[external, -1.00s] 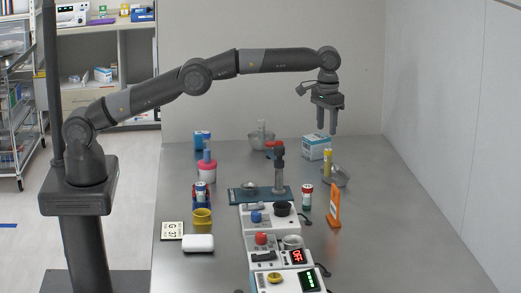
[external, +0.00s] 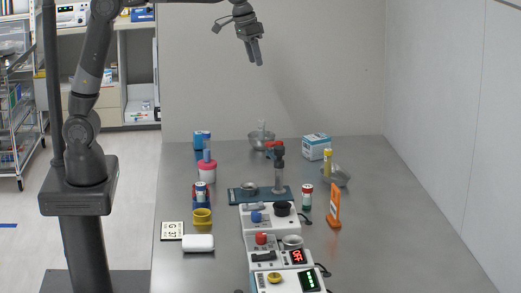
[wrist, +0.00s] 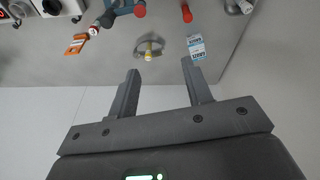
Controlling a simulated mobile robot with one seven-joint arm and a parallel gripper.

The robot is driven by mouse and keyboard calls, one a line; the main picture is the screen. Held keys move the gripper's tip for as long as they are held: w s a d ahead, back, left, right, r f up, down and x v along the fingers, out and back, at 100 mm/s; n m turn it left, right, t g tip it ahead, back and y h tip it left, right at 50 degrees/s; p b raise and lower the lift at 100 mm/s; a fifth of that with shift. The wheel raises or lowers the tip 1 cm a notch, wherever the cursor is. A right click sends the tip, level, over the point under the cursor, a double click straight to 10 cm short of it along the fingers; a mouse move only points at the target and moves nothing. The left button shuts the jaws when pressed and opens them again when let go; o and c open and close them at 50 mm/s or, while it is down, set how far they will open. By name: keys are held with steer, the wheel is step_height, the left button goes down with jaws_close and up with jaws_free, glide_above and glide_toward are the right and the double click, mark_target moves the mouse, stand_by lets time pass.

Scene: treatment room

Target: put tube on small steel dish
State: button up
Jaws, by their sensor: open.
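In the wrist view the yellow tube (wrist: 148,52) shows within the round outline of the dish (wrist: 136,41). A smaller steel dish (external: 249,186) lies on the blue mat, and a larger steel bowl (external: 261,142) is at the back. My gripper (external: 257,63) is high above the back of the table, well apart from everything. In the wrist view its fingers (wrist: 160,66) are apart with nothing between them.
A blue-and-white box (external: 317,147) stands behind the dish, and an orange stand (external: 334,207) is in front. White devices (external: 271,219) line the front middle. The table's right side is clear.

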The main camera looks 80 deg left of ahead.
steer(key=s+a+m+t, duration=0.1)
steer(key=s+a, duration=0.1)
steer(key=s, duration=1.4)
steer(key=s+f+m+t, duration=0.1)
steer(key=s+f, duration=0.4)
steer(key=s, duration=0.3)
steer(key=s+a+f, duration=0.1)
steer(key=s+f, duration=0.4)
steer(key=s, duration=0.3)
steer(key=shift+s+m+t, duration=0.2)
steer(key=shift+m+t, duration=0.2)
